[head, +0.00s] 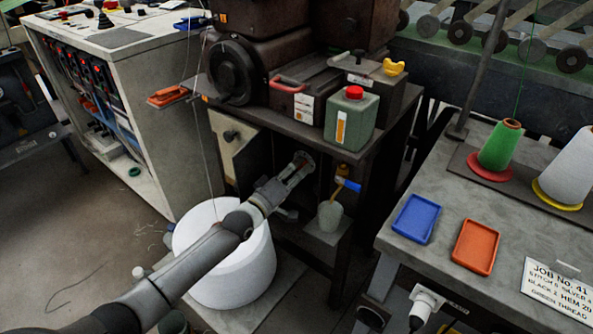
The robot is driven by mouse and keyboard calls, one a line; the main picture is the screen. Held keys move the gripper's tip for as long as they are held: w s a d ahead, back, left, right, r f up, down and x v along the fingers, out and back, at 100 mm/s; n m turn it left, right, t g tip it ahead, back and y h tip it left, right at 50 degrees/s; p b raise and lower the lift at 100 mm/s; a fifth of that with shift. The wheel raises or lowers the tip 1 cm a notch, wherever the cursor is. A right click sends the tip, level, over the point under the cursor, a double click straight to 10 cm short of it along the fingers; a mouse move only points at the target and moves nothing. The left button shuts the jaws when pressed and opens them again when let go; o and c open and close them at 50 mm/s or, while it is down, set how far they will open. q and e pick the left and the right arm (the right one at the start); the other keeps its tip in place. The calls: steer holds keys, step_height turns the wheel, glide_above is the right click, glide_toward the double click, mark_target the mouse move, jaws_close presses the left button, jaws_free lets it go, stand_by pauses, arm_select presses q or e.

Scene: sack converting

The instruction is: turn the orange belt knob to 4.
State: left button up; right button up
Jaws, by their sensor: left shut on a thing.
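My left gripper (298,168) reaches in from the lower left, over the white drum, to the dark machine stand below its top shelf. Its fingers are shut at a small round dark dial plate (305,157) on the stand. The orange belt knob itself cannot be made out; it appears to be between the fingers and hidden by them. Its pointer and the numbers cannot be read from here. My right gripper is not in view.
A white drum (245,268) stands under my left arm. A cup (330,215) with a blue-handled brush (349,184) is right of the gripper. A green can (351,122) stands on the shelf above. A grey table (405,254) with blue and orange trays is at right.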

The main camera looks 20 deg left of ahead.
arm_select(q)
steer(key=o, duration=1)
steer(key=shift+o, duration=0.2)
steer(key=shift+s, duration=0.1)
steer(key=v, duration=0.8)
steer(key=shift+f, duration=0.1)
